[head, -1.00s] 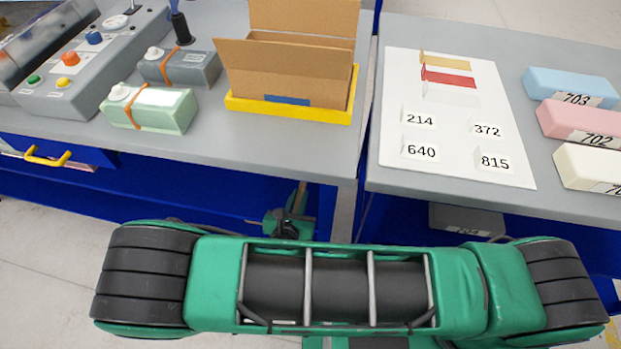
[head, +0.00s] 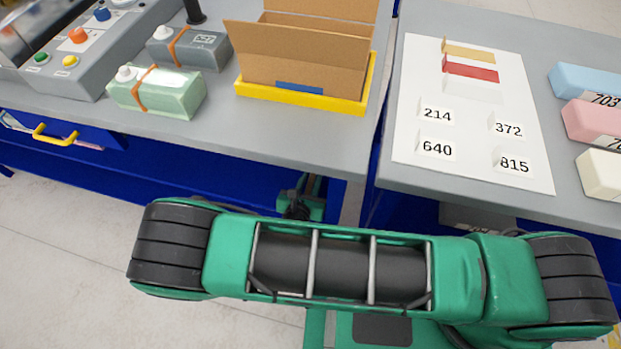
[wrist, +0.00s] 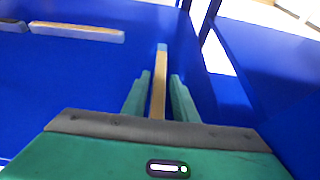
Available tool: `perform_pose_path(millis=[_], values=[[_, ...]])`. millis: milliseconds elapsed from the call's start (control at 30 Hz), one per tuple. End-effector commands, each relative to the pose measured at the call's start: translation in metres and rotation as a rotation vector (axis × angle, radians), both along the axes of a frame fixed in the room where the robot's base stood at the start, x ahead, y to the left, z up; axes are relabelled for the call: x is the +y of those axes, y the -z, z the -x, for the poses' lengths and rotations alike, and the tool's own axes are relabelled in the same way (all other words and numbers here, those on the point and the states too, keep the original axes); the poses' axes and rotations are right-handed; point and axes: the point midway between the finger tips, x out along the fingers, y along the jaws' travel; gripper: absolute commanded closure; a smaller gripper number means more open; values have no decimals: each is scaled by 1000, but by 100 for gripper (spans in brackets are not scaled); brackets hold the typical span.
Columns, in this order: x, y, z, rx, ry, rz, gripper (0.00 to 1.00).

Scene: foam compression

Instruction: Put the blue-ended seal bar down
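The seal bar (wrist: 159,88) is a long tan bar with a light-blue far end. In the wrist view it lies lengthwise between the two green fingers of my gripper (wrist: 161,76), its blue end reaching past the fingertips. Thin strips of blue show between the bar and each finger, so my gripper looks slightly open around it. The bar's near end is hidden by the gripper body. In the head view my gripper (head: 300,205) is low under the table edge, with part of the bar showing above it. I cannot tell whether the bar rests on the blue surface.
Another tan-sided bar (wrist: 77,32) lies on the blue surface (wrist: 60,75) at the upper left, beside a dark one (wrist: 12,25). A blue wall (wrist: 275,60) stands close on the right. Above, the grey tabletop carries an open cardboard box (head: 305,60) in a yellow tray.

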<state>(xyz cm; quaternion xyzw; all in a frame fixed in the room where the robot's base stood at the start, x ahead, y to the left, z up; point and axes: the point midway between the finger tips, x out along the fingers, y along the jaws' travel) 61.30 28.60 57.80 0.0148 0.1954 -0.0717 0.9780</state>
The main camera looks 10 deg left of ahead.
Motion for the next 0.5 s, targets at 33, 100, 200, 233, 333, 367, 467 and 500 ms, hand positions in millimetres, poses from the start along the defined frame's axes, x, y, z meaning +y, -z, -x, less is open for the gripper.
perform_pose_path(millis=[33,100,200,233,333,367,467,500], values=[[0,0,0,0,-1,0,66],[1,0,1,0,-2,0,66],[2,0,1,0,-4,-1,66],[3,0,1,0,-4,0,66],[4,-1,3,0,-6,0,66],[4,-1,4,0,-7,-1,66],[6,-4,12,1,-9,0,66],[7,-6,17,1,-9,0,66]])
